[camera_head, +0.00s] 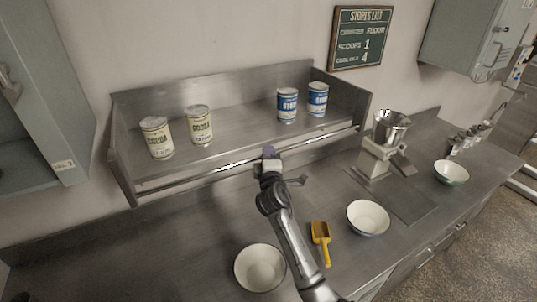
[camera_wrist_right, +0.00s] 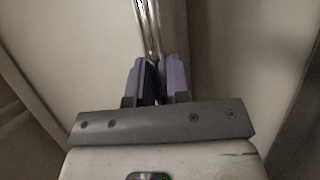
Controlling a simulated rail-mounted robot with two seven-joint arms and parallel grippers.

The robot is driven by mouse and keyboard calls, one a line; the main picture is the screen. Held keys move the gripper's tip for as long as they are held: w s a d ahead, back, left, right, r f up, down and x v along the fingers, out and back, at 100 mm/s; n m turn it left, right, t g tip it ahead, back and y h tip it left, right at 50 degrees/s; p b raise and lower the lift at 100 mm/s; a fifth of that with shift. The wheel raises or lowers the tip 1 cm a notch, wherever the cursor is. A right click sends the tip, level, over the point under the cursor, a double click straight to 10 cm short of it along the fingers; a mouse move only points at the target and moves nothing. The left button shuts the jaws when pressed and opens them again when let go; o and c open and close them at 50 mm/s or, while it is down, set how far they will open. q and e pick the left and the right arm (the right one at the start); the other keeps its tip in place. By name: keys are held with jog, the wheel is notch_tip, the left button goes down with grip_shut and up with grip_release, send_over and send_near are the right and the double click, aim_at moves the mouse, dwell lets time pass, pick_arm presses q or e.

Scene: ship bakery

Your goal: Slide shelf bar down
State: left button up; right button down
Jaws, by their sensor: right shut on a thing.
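The shelf bar (camera_head: 212,170) is a thin shiny metal rod along the front of the steel wall shelf (camera_head: 240,130). It also shows in the right wrist view (camera_wrist_right: 148,28), running up from between the fingers. My right gripper (camera_head: 268,152) is at the middle of the bar in the head view. Its purple fingers (camera_wrist_right: 157,80) are shut on the bar in the right wrist view. The exact contact is partly hidden by the gripper. My left gripper is not in view.
Two cream cans (camera_head: 157,138) and two blue cans (camera_head: 287,105) stand on the shelf behind the bar. On the counter are a bowl (camera_head: 260,268), another bowl (camera_head: 368,217), a yellow scoop (camera_head: 320,240) and a scale with a metal funnel (camera_head: 385,150). The counter's left part is clear.

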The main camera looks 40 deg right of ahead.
jog(key=c, duration=1.1)
grip_release()
jog(key=shift+r, duration=0.1)
jog(key=b+v, duration=0.2)
jog(key=v, duration=1.1)
jog(key=shift+s+a, duration=0.2)
jog(key=shift+s, duration=0.15)
